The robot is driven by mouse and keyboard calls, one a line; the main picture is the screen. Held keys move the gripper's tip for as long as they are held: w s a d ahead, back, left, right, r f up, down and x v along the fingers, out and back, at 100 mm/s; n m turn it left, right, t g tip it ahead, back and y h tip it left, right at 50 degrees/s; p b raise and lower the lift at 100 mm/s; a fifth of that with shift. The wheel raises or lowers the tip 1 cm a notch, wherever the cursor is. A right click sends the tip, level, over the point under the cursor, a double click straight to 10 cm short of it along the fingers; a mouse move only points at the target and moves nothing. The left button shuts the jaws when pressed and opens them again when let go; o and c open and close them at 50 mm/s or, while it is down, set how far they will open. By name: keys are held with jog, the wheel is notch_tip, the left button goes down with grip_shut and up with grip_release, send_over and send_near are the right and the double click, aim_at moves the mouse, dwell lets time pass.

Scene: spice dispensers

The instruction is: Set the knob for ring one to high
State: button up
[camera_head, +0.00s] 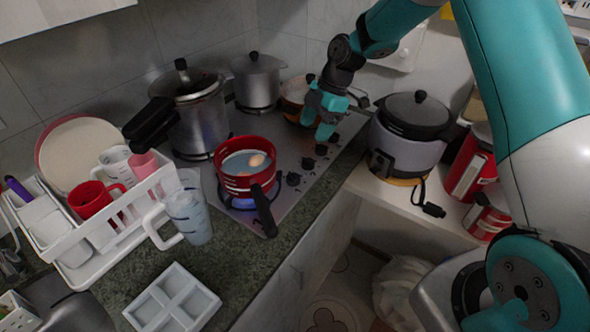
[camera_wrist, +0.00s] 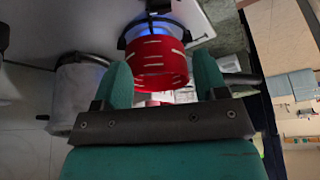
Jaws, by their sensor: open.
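Several black knobs (camera_head: 308,163) run in a row along the right edge of the steel stove (camera_head: 262,222). No label can be read, so I cannot tell which knob is for ring one or its setting. A red pot (camera_head: 236,182) sits over a lit blue flame at the front burner. My gripper (camera_head: 325,128) is open and empty, pointing down above the far end of the knob row. In the wrist view its two green fingers (camera_wrist: 163,76) are spread apart, with the red pot (camera_wrist: 152,62) beyond them. I cannot make out a knob between the fingers there.
The red pot's black handle (camera_head: 264,212) sticks out toward the counter edge. A pressure cooker (camera_head: 200,120), a steel pot (camera_head: 257,82) and an orange-banded pan (camera_head: 295,92) stand on the stove. A rice cooker (camera_head: 405,150) stands close right of my gripper.

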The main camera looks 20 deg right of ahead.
aim_at(294, 174)
jog(key=p+x, duration=0.4)
jog(key=x, duration=1)
jog(key=shift+f, duration=0.25)
